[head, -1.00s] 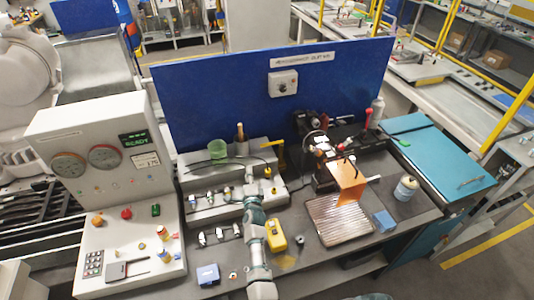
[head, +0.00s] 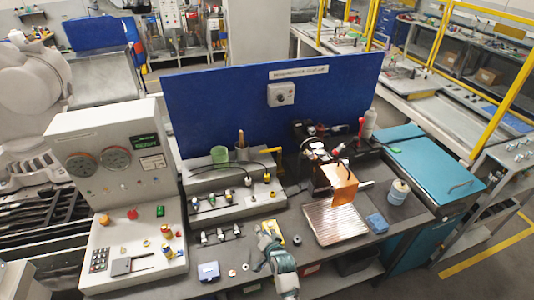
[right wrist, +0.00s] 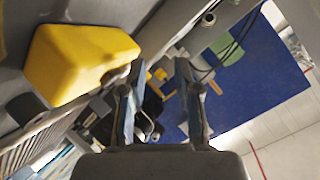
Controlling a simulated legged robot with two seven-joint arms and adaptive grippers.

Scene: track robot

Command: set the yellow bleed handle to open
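The yellow bleed handle (head: 267,154) shows small at the right end of the grey valve block (head: 236,186), near the blue panel. I cannot tell its exact setting. My right gripper (head: 264,235) is in front of the block on the near side of the bench, well apart from the handle. In the right wrist view my right gripper (right wrist: 158,84) has its two fingers spread, with nothing held between them. Small yellow parts (right wrist: 160,76) show blurred beyond the fingers; I cannot tell whether they are the handle. My left gripper is not in view.
A yellow box-like tool (head: 274,229) lies close beside my right gripper; it looms large in the right wrist view (right wrist: 75,62). A row of small fittings (head: 220,234) lies before the block. A control console (head: 110,150) stands left, a ribbed tray (head: 335,222) right.

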